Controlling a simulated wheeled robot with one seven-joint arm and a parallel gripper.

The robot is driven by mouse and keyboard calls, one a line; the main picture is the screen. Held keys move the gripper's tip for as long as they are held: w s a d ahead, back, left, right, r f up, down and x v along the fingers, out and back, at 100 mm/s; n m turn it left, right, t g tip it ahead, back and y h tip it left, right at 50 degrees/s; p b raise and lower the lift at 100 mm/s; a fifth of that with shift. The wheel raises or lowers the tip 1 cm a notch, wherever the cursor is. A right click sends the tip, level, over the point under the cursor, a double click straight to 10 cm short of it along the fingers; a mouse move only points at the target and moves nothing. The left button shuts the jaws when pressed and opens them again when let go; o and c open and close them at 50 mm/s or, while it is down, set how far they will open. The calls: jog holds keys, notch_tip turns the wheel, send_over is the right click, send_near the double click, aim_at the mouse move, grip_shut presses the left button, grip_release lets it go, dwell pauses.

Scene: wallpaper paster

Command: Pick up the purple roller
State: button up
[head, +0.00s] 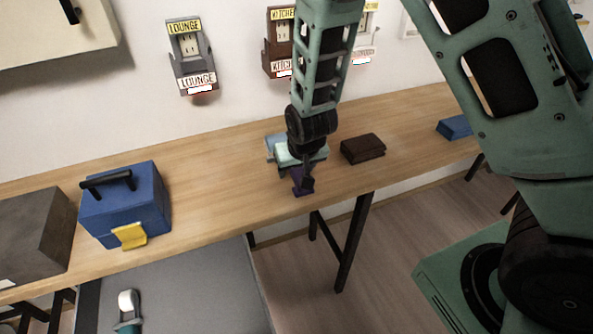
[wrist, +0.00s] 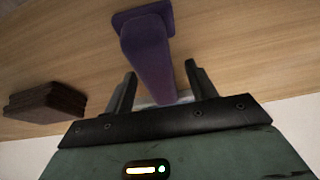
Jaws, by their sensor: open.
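The purple roller (head: 303,182) is at the front edge of the wooden table (head: 210,185), under my gripper in the head view. In the wrist view the purple roller (wrist: 150,50) has a long body with a wider end at the top. My gripper (wrist: 160,75) is open, with one finger on each side of the roller's near part. A gap shows at each finger. In the head view my gripper's body mostly covers the spot, and its fingertips are hard to make out.
A dark brown block (head: 363,149) lies just right of my gripper. A blue toolbox (head: 125,205) and a grey box (head: 32,232) stand at the left. A light blue item (head: 274,146) is partly hidden behind my gripper. A blue block (head: 454,127) lies farther right.

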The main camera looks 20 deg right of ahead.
jog(key=c, duration=1.2)
jog(key=shift+r, duration=0.1)
notch_tip(320, 180, up, 10)
jog(key=shift+f+p, duration=0.1)
jog(key=shift+p, duration=0.55)
